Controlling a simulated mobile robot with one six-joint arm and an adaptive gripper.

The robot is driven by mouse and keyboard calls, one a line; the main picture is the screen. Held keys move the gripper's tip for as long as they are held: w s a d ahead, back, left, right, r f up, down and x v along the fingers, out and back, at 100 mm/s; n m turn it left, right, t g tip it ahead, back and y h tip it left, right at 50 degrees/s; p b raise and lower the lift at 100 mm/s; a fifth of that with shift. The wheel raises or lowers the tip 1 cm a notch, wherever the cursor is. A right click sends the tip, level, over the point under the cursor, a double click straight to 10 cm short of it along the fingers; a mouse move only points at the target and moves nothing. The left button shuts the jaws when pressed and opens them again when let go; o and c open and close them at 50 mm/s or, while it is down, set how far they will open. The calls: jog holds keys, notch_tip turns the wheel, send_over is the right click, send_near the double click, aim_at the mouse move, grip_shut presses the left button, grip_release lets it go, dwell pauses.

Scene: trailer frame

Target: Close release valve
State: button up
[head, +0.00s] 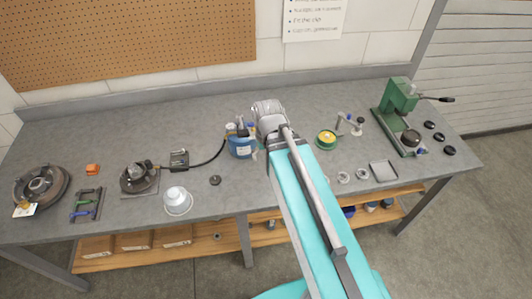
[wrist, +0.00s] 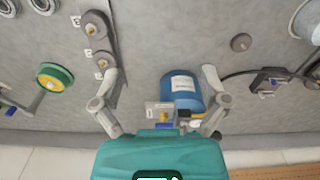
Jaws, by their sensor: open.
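No part is plainly marked as the release valve. In the wrist view, a small metal block (wrist: 153,113) with a brass fitting (wrist: 164,115) and a small blue part (wrist: 164,125) shows between my fingers, close to my gripper body; it may carry the valve. A blue container (wrist: 183,92) with a white label is beside it, nearer the right finger. The container also shows in the head view (head: 240,148), just left of my gripper (head: 266,118). My gripper (wrist: 160,76) is open, its fingers spread wide and holding nothing. Its body hides part of the block.
A hose runs to a dark round device (head: 138,177) on the left. A yellow-green ring (head: 326,141) and small metal parts lie right of my arm, before a green press (head: 398,103). A dark plate with discs (wrist: 99,38) lies near the left finger.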

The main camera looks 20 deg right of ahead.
jog(key=shift+s+f+b, duration=0.2)
jog(key=shift+f+b, duration=0.5)
jog(key=shift+f, duration=0.1)
jog(key=shift+s+f+b, duration=0.15)
jog(key=shift+f+b, duration=0.5)
jog(key=shift+f, duration=0.15)
jog(key=shift+s+f+b, duration=0.2)
jog(key=shift+f+b, duration=0.5)
jog(key=shift+f, duration=0.1)
